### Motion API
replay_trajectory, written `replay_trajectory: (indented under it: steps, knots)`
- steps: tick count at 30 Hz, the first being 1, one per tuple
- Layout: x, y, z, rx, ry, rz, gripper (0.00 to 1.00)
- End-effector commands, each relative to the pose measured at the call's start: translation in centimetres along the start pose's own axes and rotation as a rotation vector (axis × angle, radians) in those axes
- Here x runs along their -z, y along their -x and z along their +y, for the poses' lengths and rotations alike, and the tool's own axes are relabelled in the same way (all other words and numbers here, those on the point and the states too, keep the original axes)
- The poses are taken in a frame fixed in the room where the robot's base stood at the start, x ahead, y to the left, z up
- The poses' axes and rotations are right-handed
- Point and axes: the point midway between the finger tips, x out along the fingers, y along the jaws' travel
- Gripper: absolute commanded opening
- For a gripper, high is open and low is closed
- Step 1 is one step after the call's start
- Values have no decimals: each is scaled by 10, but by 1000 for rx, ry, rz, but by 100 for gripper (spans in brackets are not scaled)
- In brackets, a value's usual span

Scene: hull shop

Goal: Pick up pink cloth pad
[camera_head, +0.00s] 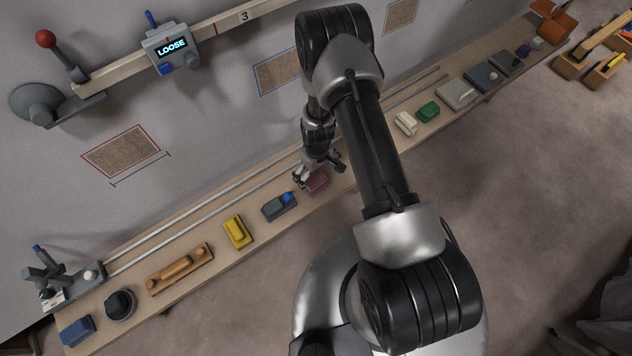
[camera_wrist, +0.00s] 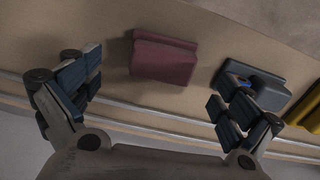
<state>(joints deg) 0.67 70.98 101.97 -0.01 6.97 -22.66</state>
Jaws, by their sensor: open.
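The pink cloth pad (camera_head: 317,182) lies on the long wooden shelf (camera_head: 205,286), just below my gripper (camera_head: 320,172) in the head view, which partly covers it. In the wrist view the dull pink pad (camera_wrist: 163,58) looks like a soft block with a step along its upper edge. My gripper (camera_wrist: 160,105) is open and empty there, its two fingers spread wide. The pad sits beyond the fingertips, between their lines. I cannot tell the height of the fingers above the shelf.
A grey-blue block with a blue part (camera_head: 279,206) stands close to the pad on the left, then a yellow block (camera_head: 237,232). On the right are a cream block (camera_head: 406,123) and a green one (camera_head: 428,112). Two metal rails (camera_head: 200,213) run along the shelf's wall side.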

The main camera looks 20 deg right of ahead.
Motion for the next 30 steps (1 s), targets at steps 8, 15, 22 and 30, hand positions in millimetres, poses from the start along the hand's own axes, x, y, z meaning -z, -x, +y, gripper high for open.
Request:
replay_trajectory:
  steps: [8, 15, 22, 30]
  knots:
    - [-1, -40, -4, 1, 0, -3, 98]
    - [0, -50, -4, 0, 0, -1, 98]
    - [0, -49, -4, 0, 0, -1, 89]
    - [0, -49, -4, 0, 0, -1, 71]
